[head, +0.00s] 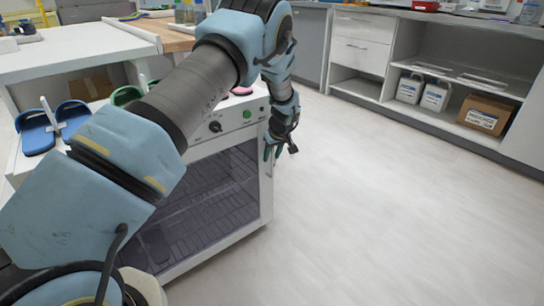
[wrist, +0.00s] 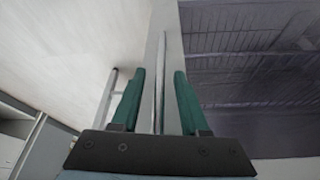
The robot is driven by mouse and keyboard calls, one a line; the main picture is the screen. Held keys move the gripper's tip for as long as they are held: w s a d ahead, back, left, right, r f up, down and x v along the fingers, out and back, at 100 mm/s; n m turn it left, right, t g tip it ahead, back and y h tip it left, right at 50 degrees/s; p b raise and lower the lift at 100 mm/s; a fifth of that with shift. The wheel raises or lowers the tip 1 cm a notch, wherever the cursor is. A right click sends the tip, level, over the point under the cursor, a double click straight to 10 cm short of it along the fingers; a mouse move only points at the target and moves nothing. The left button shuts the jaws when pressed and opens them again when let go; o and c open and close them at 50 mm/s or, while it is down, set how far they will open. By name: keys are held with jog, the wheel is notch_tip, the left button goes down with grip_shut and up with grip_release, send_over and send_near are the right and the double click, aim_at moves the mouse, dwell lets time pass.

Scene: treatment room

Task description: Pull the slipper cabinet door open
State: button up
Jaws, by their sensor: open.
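The slipper cabinet (head: 265,203) is a white box with a dark glass door (head: 215,190), and wire racks show behind the glass. The door looks shut. My gripper (head: 272,153) is at the door's upper right edge in the head view, pointing down. In the wrist view, its two green fingers (wrist: 158,78) are open. A thin upright metal handle bar (wrist: 160,60) shows between them, in front of the pale door frame (wrist: 173,40). I see a gap on each side of the bar. Whether the bar is fully between the fingertips in depth I cannot tell.
Blue slippers (head: 38,135) and other slippers are on the cabinet's top at left, partly behind my arm. A white counter (head: 75,50) is behind them. Open shelves with white jugs (head: 434,96) and a cardboard box (head: 484,114) are at the back right. The floor (head: 390,220) right of the cabinet is clear.

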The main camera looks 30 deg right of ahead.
grip_shut()
dwell(0.4)
dwell(1.1)
